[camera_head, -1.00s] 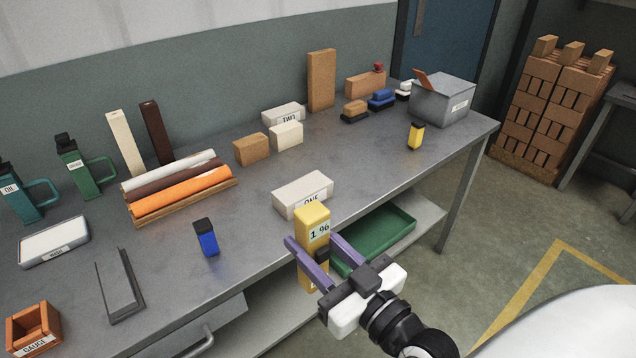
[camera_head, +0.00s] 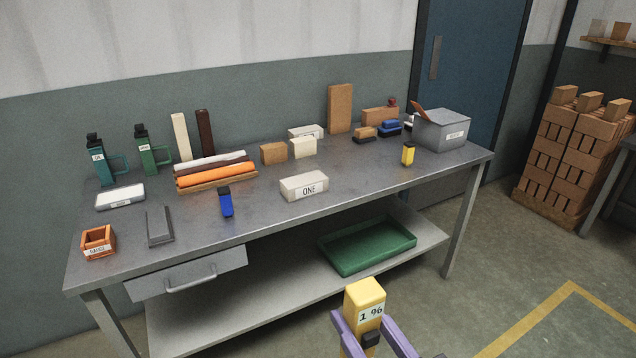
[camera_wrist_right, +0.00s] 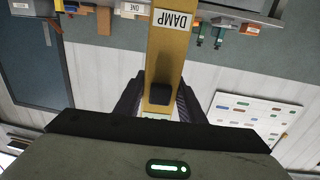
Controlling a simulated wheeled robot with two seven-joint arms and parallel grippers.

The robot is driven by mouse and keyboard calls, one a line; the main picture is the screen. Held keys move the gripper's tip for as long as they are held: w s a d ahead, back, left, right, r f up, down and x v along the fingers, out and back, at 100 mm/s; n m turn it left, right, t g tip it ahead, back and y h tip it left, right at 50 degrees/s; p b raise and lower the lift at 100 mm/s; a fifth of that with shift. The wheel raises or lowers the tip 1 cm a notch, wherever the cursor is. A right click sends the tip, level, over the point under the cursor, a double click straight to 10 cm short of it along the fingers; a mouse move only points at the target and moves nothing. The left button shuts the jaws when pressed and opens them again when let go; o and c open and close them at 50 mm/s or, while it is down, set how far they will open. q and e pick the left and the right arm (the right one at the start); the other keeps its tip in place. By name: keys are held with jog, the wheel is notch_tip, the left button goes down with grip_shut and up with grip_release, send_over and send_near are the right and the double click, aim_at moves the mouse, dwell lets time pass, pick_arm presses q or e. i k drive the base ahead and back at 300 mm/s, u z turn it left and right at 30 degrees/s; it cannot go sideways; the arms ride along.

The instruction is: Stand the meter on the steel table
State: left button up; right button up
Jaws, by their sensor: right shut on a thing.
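The meter also shows in the right wrist view (camera_wrist_right: 168,48) with a "DAMP" label and a dark knob. The steel table (camera_head: 385,172) stands beyond the meter, which is held in front of it, clear of the top. The meter's lower end is cut off in the head view. My left gripper is out of view.
A white block marked ONE (camera_head: 304,187), a blue item (camera_head: 226,202) and a small yellow item (camera_head: 408,154) stand near the table's front edge. Bare tabletop lies between them. A green tray (camera_head: 367,247) sits on the lower shelf. A grey box (camera_head: 441,131) stands at the right end.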

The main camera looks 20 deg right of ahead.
aim_at(362, 174)
jog(key=z, duration=1.15)
jog(key=i, duration=1.2)
jog(key=u, duration=0.65)
